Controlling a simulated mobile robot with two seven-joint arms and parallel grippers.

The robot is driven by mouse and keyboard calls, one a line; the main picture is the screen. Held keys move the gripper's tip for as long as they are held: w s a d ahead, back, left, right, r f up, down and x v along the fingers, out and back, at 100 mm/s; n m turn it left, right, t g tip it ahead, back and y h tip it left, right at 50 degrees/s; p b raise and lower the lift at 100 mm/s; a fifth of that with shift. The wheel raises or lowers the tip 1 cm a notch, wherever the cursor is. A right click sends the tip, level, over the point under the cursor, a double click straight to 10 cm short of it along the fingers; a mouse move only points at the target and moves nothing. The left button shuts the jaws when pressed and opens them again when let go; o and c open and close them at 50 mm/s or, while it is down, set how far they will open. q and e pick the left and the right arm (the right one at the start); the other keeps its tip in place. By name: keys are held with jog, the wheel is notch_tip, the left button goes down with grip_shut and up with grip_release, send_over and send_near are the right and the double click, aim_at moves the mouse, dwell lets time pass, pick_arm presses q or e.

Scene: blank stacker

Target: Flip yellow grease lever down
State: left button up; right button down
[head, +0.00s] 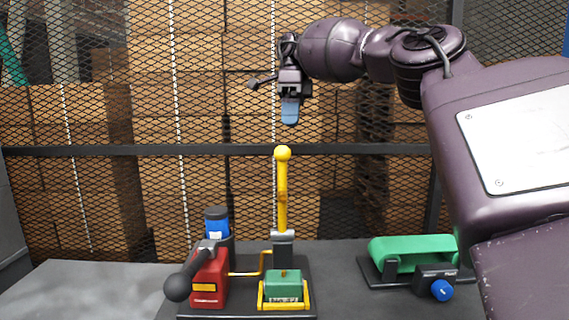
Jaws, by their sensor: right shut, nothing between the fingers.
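The yellow grease lever (283,195) stands upright in the head view, with a round yellow ball at its top. Its foot sits in a grey and black mount behind a small green block (284,287) with a yellow frame. My right gripper (290,112) is above the lever's ball, pointing down, shut and empty. A gap shows in the picture between its fingertips and the ball; their distance in depth is hard to tell. My left gripper is out of view.
Left of the lever is a red unit (208,277) with a black ball-ended handle (180,286) and a blue container (216,226) behind. A green belt roller (414,248) with a blue knob (442,290) is at right. A mesh fence (100,151) stands behind the table.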

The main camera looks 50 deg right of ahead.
aim_at(285, 163)
jog(key=s+a+f+p, duration=0.1)
jog(key=f, duration=0.2)
jog(key=s+a+f+p, duration=0.1)
jog(key=a+f, duration=0.1)
jog(key=s+a+f, duration=0.1)
jog(key=a+f, duration=0.1)
jog(key=f, duration=0.1)
jog(key=shift+a+f+p, duration=0.25)
jog(key=shift+f+p, duration=0.05)
jog(key=shift+p, duration=0.1)
jog(key=shift+s+a+f, duration=0.15)
jog(key=shift+a+f, duration=0.05)
jog(key=shift+a, duration=0.2)
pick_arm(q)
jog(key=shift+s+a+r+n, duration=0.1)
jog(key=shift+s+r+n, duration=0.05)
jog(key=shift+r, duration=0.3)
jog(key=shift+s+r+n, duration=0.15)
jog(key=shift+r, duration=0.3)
pick_arm(e)
jog(key=shift+a+f, duration=0.1)
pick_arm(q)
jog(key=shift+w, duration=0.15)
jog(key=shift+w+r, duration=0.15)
